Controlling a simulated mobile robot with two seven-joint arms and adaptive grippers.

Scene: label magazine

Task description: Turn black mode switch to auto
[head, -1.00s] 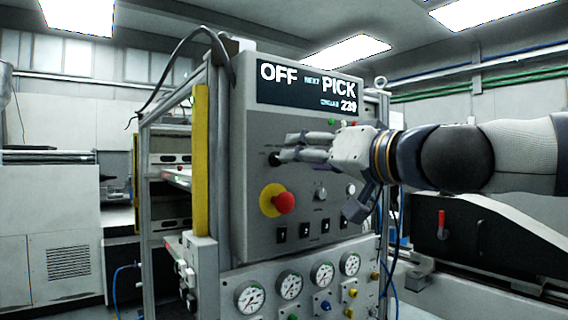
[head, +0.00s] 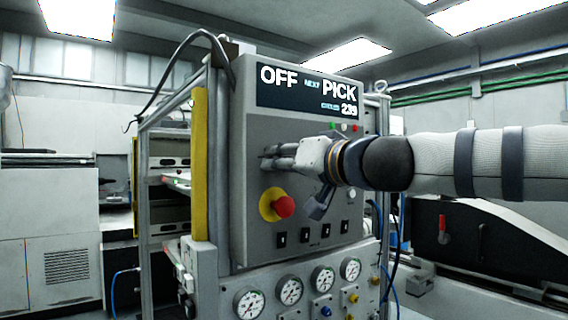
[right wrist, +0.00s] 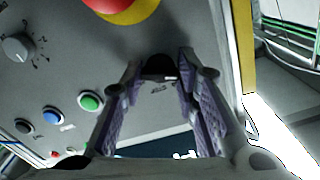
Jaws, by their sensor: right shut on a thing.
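The grey control panel (head: 300,225) carries a display (head: 308,88) reading OFF and PICK. The black mode switch (right wrist: 160,67) shows in the right wrist view as a dark knob between my fingertips. My right gripper (head: 266,158) reaches the panel's left part from the right, above the red emergency button, and is shut on the switch. The fingers (right wrist: 162,80) lie on either side of the knob. In the head view the fingers hide most of the switch, so its pointing direction is unclear. My left gripper is not in view.
The red emergency button (head: 284,206) on its yellow base sits just below my fingers. A grey rotary knob (right wrist: 16,47) and green (right wrist: 90,101), blue and black buttons are near. Several gauges (head: 290,290) line the lower panel. A yellow post (head: 200,165) stands left.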

